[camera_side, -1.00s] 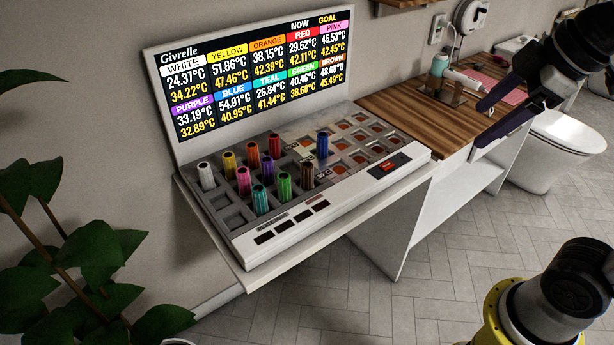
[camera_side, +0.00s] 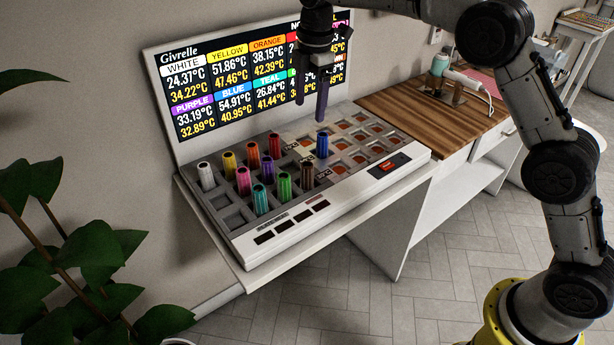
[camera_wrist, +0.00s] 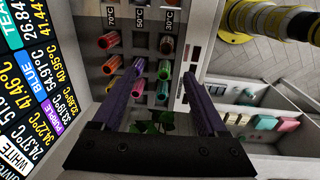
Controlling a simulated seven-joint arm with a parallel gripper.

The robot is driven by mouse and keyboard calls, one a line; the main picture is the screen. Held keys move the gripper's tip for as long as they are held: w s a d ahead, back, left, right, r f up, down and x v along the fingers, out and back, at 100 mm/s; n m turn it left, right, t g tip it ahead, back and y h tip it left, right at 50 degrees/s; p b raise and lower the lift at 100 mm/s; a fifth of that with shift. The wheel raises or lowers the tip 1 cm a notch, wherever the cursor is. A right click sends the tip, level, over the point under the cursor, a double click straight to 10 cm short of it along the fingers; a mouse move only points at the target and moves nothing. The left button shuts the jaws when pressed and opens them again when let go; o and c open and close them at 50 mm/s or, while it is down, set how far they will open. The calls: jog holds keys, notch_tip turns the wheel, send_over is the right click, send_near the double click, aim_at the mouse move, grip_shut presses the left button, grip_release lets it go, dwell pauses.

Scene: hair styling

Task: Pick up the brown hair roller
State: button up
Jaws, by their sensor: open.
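The brown hair roller (camera_side: 307,173) stands upright in a slot of the heater tray, right of the green roller (camera_side: 284,186) and below the blue roller (camera_side: 322,145) in the side view. In the wrist view the brown roller (camera_wrist: 167,44) shows beyond the fingertips, near the printed temperature labels. My gripper (camera_side: 311,104) is open and empty. It points down above the back part of the tray, in front of the display and higher than the rollers. In the wrist view its two purple fingers (camera_wrist: 164,70) stand apart, with the green roller seen between them.
Several other coloured rollers stand close around, including a red one (camera_side: 275,145) and a white one (camera_side: 206,175). The display panel (camera_side: 215,85) rises behind the tray. Empty slots (camera_side: 360,158) lie to the right. A wooden counter (camera_side: 425,108) holds a styling tool.

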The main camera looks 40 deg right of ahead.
aim_at(307, 165)
jog(key=shift+g, duration=0.5)
jog(key=f, duration=0.9)
jog(key=a+f, duration=0.1)
jog(key=f, duration=0.3)
jog(key=shift+w+f, duration=0.2)
jog(key=shift+f, duration=0.05)
jog(key=shift+s+d+f, duration=0.1)
jog(key=shift+f, duration=1.35)
jog(key=shift+s+d+f, duration=0.1)
jog(key=shift+f, duration=1.3)
jog(key=shift+c, duration=0.2)
grip_shut()
